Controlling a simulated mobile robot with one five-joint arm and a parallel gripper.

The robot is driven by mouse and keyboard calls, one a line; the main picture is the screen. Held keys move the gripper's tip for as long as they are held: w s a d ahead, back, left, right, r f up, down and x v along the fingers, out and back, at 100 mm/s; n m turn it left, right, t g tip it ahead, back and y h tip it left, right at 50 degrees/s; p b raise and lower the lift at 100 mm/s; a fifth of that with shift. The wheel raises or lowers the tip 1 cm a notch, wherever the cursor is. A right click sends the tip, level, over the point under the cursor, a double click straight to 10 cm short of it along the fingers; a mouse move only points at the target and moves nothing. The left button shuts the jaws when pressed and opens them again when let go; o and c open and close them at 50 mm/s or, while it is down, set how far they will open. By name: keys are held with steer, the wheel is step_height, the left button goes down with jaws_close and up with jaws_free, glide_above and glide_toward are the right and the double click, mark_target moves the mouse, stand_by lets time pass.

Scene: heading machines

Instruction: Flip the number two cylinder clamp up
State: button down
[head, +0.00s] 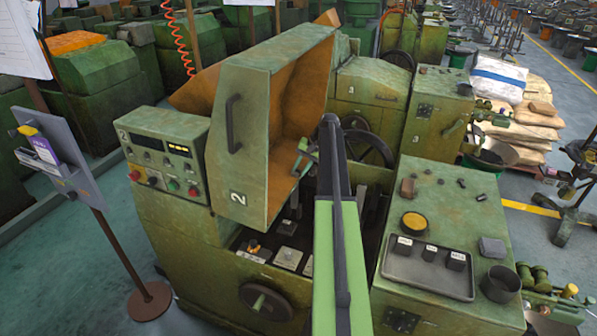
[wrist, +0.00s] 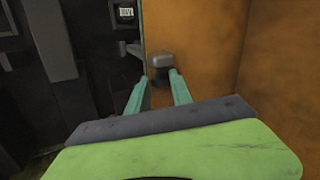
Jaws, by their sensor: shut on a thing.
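The machine marked 2 has a large green cover (head: 238,140) with a black handle, standing raised and showing its orange inner side (head: 300,85). My gripper (head: 303,160) is inside the cover's opening, against the orange side. In the wrist view, its two teal fingers (wrist: 160,80) reach to a small dark grey knob (wrist: 160,61) on the orange panel (wrist: 196,42) and are shut on it. My arm hides part of the machine's middle. I cannot tell whether the knob belongs to the number two cylinder clamp; no clamp shows clearly.
A control box (head: 165,150) with buttons stands left of the cover. A green cabinet (head: 445,205) with a grey tray (head: 428,268) is at right. A handwheel (head: 370,150) is behind my arm. A sign stand (head: 60,160) stands at left. Floor at far left is clear.

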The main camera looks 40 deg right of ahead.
steer(key=shift+w+d+f, duration=0.15)
steer(key=shift+w+d, duration=0.1)
steer(key=shift+d, duration=0.3)
steer(key=shift+w+d+f, duration=0.15)
steer(key=shift+w+d, duration=0.1)
steer(key=shift+d, duration=0.3)
steer(key=c, duration=1.1)
jaws_free()
steer(key=shift+d+f, duration=0.1)
steer(key=shift+f, duration=0.05)
steer(key=shift+c, duration=0.2)
steer(key=shift+r, duration=0.2)
steer(key=p+v, duration=1.5)
steer(key=v, duration=0.2)
steer(key=shift+s, duration=0.25)
